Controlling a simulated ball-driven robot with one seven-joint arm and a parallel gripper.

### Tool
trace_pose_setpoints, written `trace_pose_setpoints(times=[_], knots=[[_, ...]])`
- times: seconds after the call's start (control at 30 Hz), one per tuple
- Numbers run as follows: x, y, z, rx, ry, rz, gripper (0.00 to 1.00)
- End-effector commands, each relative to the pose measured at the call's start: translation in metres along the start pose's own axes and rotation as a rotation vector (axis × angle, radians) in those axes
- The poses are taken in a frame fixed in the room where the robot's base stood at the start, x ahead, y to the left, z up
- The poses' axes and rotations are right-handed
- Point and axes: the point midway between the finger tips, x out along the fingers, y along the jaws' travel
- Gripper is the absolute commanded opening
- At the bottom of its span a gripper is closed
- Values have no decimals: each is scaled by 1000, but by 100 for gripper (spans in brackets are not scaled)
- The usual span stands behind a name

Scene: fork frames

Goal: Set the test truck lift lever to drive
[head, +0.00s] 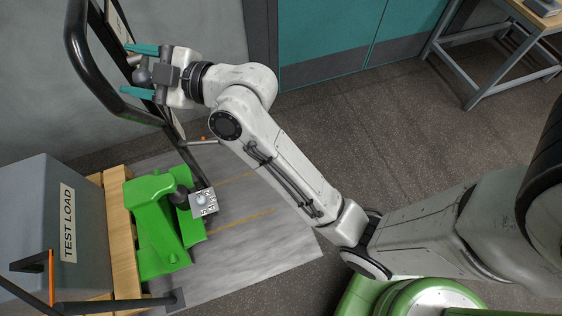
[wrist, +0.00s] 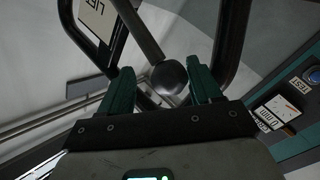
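The test truck is a green pallet truck (head: 157,220) with a black looped handle (head: 85,62) rising at the upper left. The lift lever is a grey rod (wrist: 137,28) ending in a dark round knob (wrist: 168,76), inside the handle loop in the wrist view. The knob also shows in the head view (head: 141,75). My gripper (head: 140,72) has its two teal fingers apart, one on each side of the knob. In the wrist view, gaps show between the knob and the fingers of my gripper (wrist: 165,86). A white plate (wrist: 97,16) reading LIFT is behind the rod; the lever's setting cannot be told.
A grey box (head: 30,215) marked TEST LOAD sits on a wooden pallet (head: 121,235) at the left. A grey wall stands behind the handle. A workbench (head: 520,45) is at the upper right. Floor right of my arm is clear. The wrist view shows a teal panel (wrist: 270,135) at right.

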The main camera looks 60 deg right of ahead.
Motion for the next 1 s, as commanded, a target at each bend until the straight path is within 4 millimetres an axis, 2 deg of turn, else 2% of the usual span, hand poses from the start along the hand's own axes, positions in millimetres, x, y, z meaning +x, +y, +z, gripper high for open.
trace_pose_setpoints(times=[0.4, 0.63, 1.0], knots=[[-68, 0, 3, 4, -4, 1, 61], [-110, 3, -2, 5, -6, -2, 61], [-120, -45, 47, 168, -208, -148, 61]])
